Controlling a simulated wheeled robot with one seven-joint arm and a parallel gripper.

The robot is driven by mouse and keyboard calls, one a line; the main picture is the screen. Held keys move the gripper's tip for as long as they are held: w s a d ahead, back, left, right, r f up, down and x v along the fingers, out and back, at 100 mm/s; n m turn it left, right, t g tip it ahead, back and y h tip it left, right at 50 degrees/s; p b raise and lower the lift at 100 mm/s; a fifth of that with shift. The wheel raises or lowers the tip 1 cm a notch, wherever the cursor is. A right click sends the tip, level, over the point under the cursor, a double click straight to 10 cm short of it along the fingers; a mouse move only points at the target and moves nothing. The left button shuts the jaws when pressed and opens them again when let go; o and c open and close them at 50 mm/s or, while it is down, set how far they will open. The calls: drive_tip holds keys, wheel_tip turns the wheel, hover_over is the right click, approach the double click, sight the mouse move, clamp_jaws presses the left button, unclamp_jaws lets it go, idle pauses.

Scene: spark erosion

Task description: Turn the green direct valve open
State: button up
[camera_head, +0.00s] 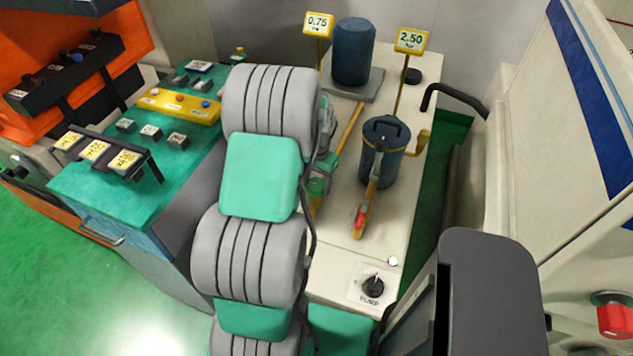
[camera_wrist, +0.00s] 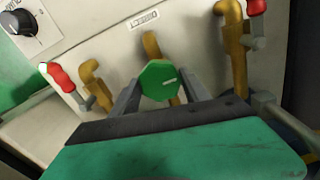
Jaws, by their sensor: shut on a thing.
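In the head view my arm hides most of this area, and the knob cannot be made out for certain.
Red-handled levers (camera_wrist: 62,78) (camera_wrist: 256,7) and brass pipes flank the knob closely. A black PUMP dial (camera_head: 373,287) is on the pale bench (camera_head: 335,265). A blue filter canister (camera_head: 383,150) and blue cylinder (camera_head: 353,52) stand behind. A green console (camera_head: 110,195) is at left.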

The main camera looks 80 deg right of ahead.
drive_tip(key=c, duration=0.3)
drive_tip(key=shift+n, duration=0.4)
drive_tip(key=n+b, duration=0.1)
drive_tip(key=n, duration=0.3)
drive_tip(key=shift+n+b, duration=0.3)
drive_tip(key=shift+b, duration=0.05)
drive_tip(key=n+b, duration=0.1)
drive_tip(key=n, duration=0.5)
drive_tip(key=n+b, duration=0.1)
drive_tip(key=n, duration=0.5)
drive_tip(key=shift+n, duration=0.3)
drive_tip(key=n, duration=0.5)
drive_tip(key=shift+n+b, duration=0.35)
drive_tip(key=shift+n, duration=0.05)
